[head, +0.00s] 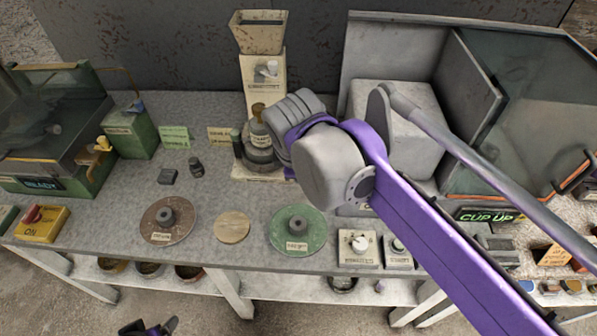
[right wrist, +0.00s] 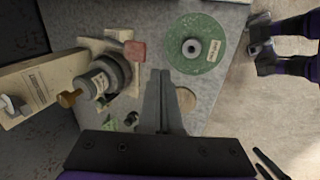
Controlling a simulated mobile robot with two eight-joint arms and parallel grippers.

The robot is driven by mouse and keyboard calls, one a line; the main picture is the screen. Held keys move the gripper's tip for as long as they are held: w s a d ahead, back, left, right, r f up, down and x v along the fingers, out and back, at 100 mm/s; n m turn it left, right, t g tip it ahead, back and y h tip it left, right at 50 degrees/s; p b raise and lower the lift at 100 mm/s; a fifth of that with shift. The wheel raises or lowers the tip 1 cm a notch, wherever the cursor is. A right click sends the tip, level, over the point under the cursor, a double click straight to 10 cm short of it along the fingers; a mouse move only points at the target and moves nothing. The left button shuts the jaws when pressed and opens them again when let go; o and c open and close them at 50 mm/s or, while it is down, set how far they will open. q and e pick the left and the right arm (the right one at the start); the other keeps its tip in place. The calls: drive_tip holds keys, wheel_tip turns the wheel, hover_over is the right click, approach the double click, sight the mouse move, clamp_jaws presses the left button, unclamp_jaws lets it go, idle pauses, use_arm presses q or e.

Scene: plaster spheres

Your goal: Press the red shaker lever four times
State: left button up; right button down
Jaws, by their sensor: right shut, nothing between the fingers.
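The red lever pad (right wrist: 135,49) shows in the right wrist view, beside the shaker's round grey base (right wrist: 118,72). In the head view my right arm hides the lever, while the shaker (head: 258,158) with a labelled bottle on it shows left of my wrist. My right gripper (right wrist: 162,72) is shut and empty, its tips to the right of and slightly below the red pad in the right wrist view, apart from it in the picture. Its fingers are hidden in the head view. My left gripper (head: 148,328) is at the head view's bottom edge, away from the bench, its fingers apart.
A green disc (head: 312,243), a wooden disc (head: 232,228) and a brown disc (head: 156,232) lie along the bench front. A hopper tower (head: 262,75) stands behind the shaker. A grey cabinet (head: 350,60) is at right. A yellow box with a red switch (head: 42,225) is far left.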

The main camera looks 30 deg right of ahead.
idle(0.8)
drive_tip(key=w+d+r+m+t+y, duration=0.1)
drive_tip(key=w+d+m, duration=0.3)
drive_tip(key=m, duration=0.6)
drive_tip(key=w+d+r+m+y, duration=0.1)
drive_tip(key=w+d+m+y, duration=0.2)
drive_tip(key=w+m, duration=0.6)
drive_tip(key=shift+d+r+m+t+y+b, duration=0.35)
drive_tip(key=shift+d+m, duration=0.3)
drive_tip(key=shift+m, duration=0.35)
drive_tip(key=s+f+b, duration=0.1)
drive_tip(key=f, duration=0.1)
drive_tip(key=a+f+b, duration=0.1)
drive_tip(key=f+b, duration=0.1)
drive_tip(key=s+f+b, duration=0.1)
drive_tip(key=f+b, duration=0.1)
drive_tip(key=f, duration=0.1)
drive_tip(key=shift+s+a, duration=0.3)
drive_tip(key=shift+s+a+f+b, duration=0.15)
drive_tip(key=shift+f+b, duration=0.35)
drive_tip(key=shift+f, duration=0.1)
drive_tip(key=shift+s+a+f, duration=0.1)
drive_tip(key=shift+s+f, duration=0.05)
drive_tip(key=shift+f, duration=0.1)
